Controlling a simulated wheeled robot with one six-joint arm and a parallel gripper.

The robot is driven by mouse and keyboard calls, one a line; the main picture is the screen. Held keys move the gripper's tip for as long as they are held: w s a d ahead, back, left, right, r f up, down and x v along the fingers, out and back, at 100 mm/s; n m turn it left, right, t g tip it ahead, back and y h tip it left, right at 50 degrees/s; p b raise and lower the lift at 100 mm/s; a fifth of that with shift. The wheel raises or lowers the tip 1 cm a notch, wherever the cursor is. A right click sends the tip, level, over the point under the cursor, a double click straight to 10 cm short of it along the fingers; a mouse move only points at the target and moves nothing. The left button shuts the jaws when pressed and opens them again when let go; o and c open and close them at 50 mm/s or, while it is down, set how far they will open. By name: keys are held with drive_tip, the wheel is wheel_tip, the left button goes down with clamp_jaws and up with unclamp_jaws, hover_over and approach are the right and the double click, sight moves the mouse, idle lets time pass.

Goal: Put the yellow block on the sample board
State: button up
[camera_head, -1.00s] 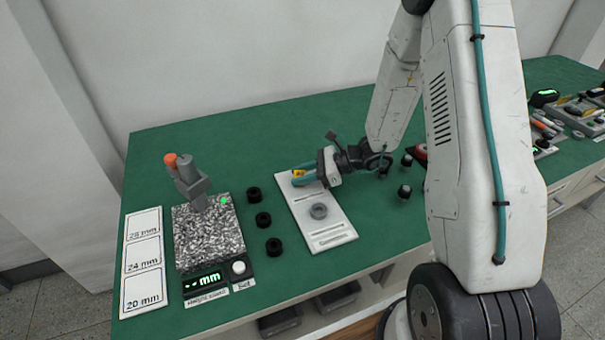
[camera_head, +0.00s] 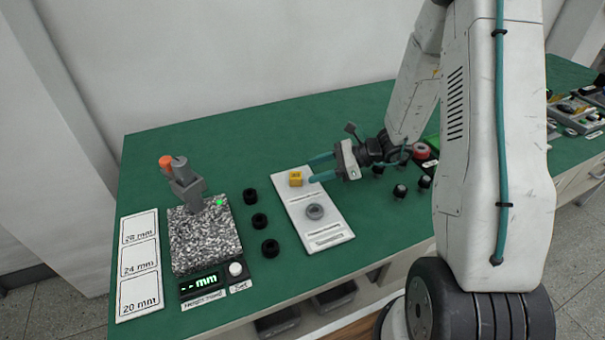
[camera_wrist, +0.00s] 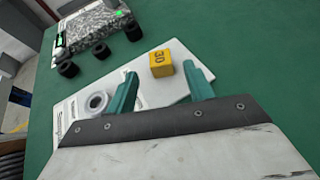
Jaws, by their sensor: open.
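The yellow block (camera_head: 295,178) sits on the far end of the white sample board (camera_head: 328,237). In the wrist view the block (camera_wrist: 161,63) shows a dark "30" marking and lies on the board (camera_wrist: 68,108) near its edge. My gripper (camera_head: 321,168) is open and empty, just to the right of the block. In the wrist view its teal fingers (camera_wrist: 162,88) are spread apart, with the block beyond their tips and apart from them.
A grey ring (camera_head: 315,212) sits mid-board. Several black rings (camera_head: 259,221) stand left of the board, beside a height stand (camera_head: 205,240) and size cards (camera_head: 139,262). Dark knobbed pieces (camera_head: 399,191) stand to the right. The green table behind the board is clear.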

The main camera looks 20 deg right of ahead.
drive_tip(key=v, duration=0.5)
drive_tip(key=shift+d+r, duration=0.15)
drive_tip(key=shift+d, duration=0.05)
drive_tip(key=shift+s+r, duration=0.15)
drive_tip(key=shift+r, duration=0.1)
drive_tip(key=s+a+r+n+g+h, duration=0.2)
drive_tip(key=s+a+r+n+g, duration=0.1)
drive_tip(key=s+a+r+n, duration=0.25)
drive_tip(key=s+a+r+n+g+h, duration=0.2)
drive_tip(key=s+a+r+n+g, duration=0.1)
drive_tip(key=s+r+n, duration=0.4)
drive_tip(key=s+r+n+t+h, duration=0.1)
drive_tip(key=s+r+n+h, duration=0.3)
drive_tip(key=s+n, duration=0.1)
drive_tip(key=s+d+r+n+t+h, duration=0.1)
drive_tip(key=s+r+n+h, duration=0.3)
drive_tip(key=s, duration=0.4)
drive_tip(key=shift+d+r+n+h, duration=0.2)
drive_tip(key=shift+r+n+h, duration=0.15)
drive_tip(key=shift+n, duration=0.2)
drive_tip(key=shift+s, duration=0.15)
